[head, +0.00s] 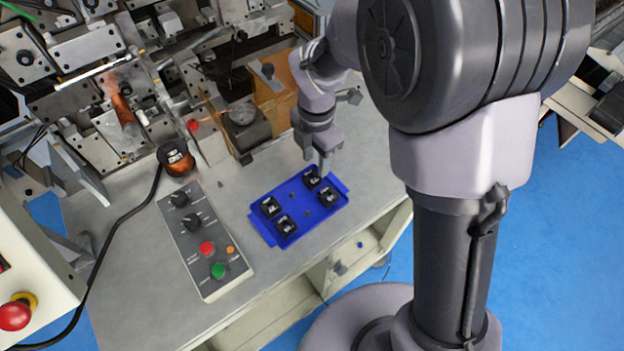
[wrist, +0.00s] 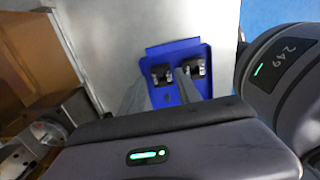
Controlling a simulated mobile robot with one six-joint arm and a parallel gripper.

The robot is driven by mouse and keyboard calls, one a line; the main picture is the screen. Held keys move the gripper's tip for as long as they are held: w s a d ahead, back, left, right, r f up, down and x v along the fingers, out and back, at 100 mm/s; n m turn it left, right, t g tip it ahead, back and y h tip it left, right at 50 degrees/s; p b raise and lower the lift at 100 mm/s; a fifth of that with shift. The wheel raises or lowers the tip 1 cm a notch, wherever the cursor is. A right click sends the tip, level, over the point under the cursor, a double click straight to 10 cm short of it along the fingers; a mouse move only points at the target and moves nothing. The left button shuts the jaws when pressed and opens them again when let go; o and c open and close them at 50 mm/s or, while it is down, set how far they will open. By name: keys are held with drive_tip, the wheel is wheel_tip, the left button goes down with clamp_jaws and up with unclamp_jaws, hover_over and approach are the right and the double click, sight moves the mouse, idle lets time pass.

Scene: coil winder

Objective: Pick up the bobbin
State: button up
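Several small black bobbins lie in a blue tray (head: 299,208) on the bench. In the head view they are the far one (head: 312,177), the right one (head: 328,197), the left one (head: 270,206) and the near one (head: 286,225). My gripper (head: 317,161) points down over the tray's far end, close to the far bobbin. In the wrist view two bobbins show, a left one (wrist: 161,74) and a right one (wrist: 194,69). My gripper's fingers (wrist: 162,92) are apart there, with blue tray visible between them. I cannot tell whether they touch a bobbin.
A control box (head: 205,240) with knobs and buttons lies left of the tray. The winding machine (head: 130,100) and an orange-brown block (head: 275,92) stand behind. A copper wire spool (head: 177,158) sits at the machine's front. Bare bench lies around the tray.

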sight(312, 179)
drive_tip(key=f, duration=0.1)
drive_tip(key=f+b, duration=0.1)
drive_tip(key=f, duration=0.1)
drive_tip(key=s+a+f+b, duration=0.1)
drive_tip(key=shift+f, duration=0.3)
drive_tip(key=shift+w+f, duration=0.1)
drive_tip(key=shift+f, duration=0.25)
drive_tip(key=shift+r, duration=0.15)
drive_tip(key=shift+c, duration=0.2)
clamp_jaws()
drive_tip(key=shift+r, duration=0.6)
wheel_tip(312, 179, up, 3)
drive_tip(key=shift+f+p, duration=0.1)
drive_tip(key=shift+p, duration=0.85)
drive_tip(key=s+d, duration=0.2)
drive_tip(key=d, duration=0.2)
drive_tip(key=s+d+p, duration=0.1)
drive_tip(key=s+d, duration=0.2)
drive_tip(key=d, duration=0.2)
drive_tip(key=s+d+r+p, duration=0.1)
drive_tip(key=s+d, duration=0.2)
drive_tip(key=d, duration=0.1)
drive_tip(key=shift+s+d, duration=0.2)
drive_tip(key=shift+d, duration=0.2)
